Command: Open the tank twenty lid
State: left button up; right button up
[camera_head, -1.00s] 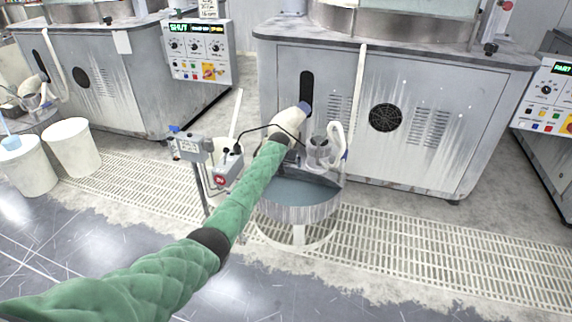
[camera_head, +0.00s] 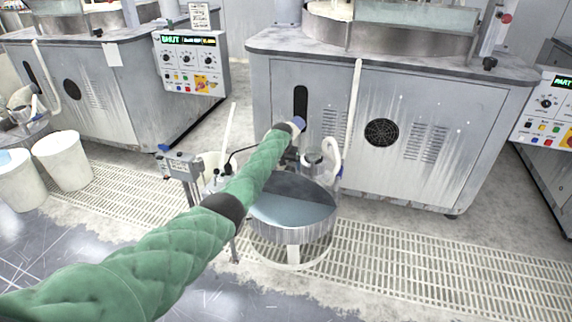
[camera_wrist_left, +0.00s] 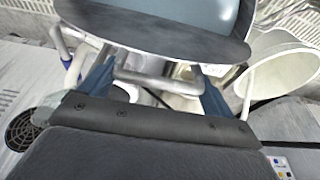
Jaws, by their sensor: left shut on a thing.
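The tank (camera_head: 318,226) is a round metal tub on a white stand in front of the middle machine. Its top shows a dark grey flat part (camera_head: 305,187), which looks like the lid, at the back and a pale blue area at the front. In the left wrist view the dark part (camera_wrist_left: 160,42) lies just beyond a bent metal bar handle (camera_wrist_left: 150,79). My left gripper (camera_wrist_left: 155,80) has its blue fingers at this handle and is shut on it. In the head view my green-sleeved arm hides the fingers. My right gripper is not in view.
A white pump with a hose (camera_head: 331,158) stands behind the tank. A grey control box on a post (camera_head: 180,166) is left of it. Machine cabinets (camera_head: 440,130) stand behind. White buckets (camera_head: 64,162) are at the left. The floor grating (camera_head: 430,265) right of the tank is clear.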

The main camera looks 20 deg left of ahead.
pick_arm(q)
jog(key=shift+w, duration=0.15)
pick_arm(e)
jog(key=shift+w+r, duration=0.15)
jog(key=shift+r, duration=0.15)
pick_arm(q)
jog(key=o, duration=1.1)
jog(key=shift+o, duration=0.2)
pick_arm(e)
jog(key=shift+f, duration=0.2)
pick_arm(q)
jog(key=shift+r, duration=0.1)
